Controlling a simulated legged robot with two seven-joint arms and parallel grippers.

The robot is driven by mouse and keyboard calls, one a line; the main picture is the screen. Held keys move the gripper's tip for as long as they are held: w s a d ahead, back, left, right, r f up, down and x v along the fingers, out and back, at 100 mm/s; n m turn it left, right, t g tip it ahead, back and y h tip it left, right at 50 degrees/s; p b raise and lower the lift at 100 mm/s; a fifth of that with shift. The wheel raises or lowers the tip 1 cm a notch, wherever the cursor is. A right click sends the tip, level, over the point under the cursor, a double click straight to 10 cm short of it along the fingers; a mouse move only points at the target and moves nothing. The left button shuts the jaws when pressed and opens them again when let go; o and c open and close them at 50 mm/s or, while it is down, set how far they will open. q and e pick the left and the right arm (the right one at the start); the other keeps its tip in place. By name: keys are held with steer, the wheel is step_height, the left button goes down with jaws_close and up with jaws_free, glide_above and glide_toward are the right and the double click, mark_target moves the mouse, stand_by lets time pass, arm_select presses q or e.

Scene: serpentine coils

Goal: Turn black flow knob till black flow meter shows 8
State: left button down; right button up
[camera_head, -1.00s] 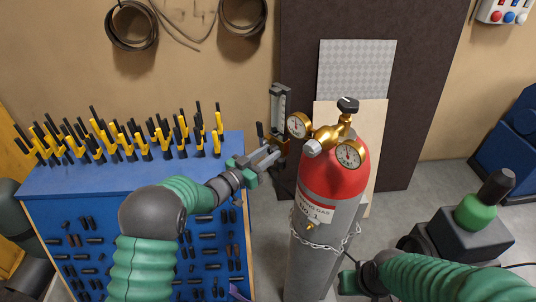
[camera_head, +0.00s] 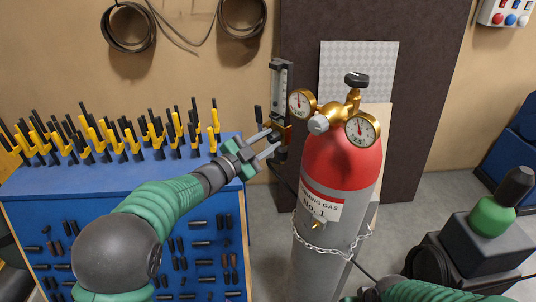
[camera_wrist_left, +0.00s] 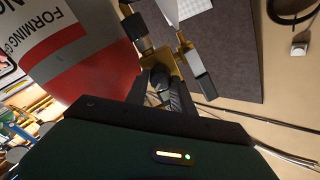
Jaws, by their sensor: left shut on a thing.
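The black flow meter (camera_head: 281,90) is a tall, narrow upright gauge with a pale scale, left of the red-topped gas cylinder. Its reading is too small to make out. My left gripper (camera_head: 274,143) reaches in from the left to the meter's lower end. In the left wrist view, the black flow knob (camera_wrist_left: 160,75) sits between the fingers, in front of brass fittings (camera_wrist_left: 165,57). The gripper is shut on it. The fingers partly hide the knob in the head view. My right arm shows only at the bottom right edge; its gripper is out of sight.
The chained cylinder (camera_head: 335,205) carries two round brass gauges (camera_head: 302,103) (camera_head: 362,129) and a black top knob (camera_head: 357,80), close right of my left gripper. A blue tool cabinet (camera_head: 130,180) with yellow-black clamps stands left. Grey floor lies right of the cylinder.

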arm_select(q)
steer(key=shift+f+m+b, duration=0.1)
steer(key=shift+m+b, duration=1.3)
steer(key=shift+b, duration=0.15)
steer(key=c, duration=1.1)
jaws_free()
steer(key=b+v, duration=0.4)
steer(key=v, duration=1.2)
steer(key=shift+s+a, duration=0.25)
steer(key=shift+s, duration=0.05)
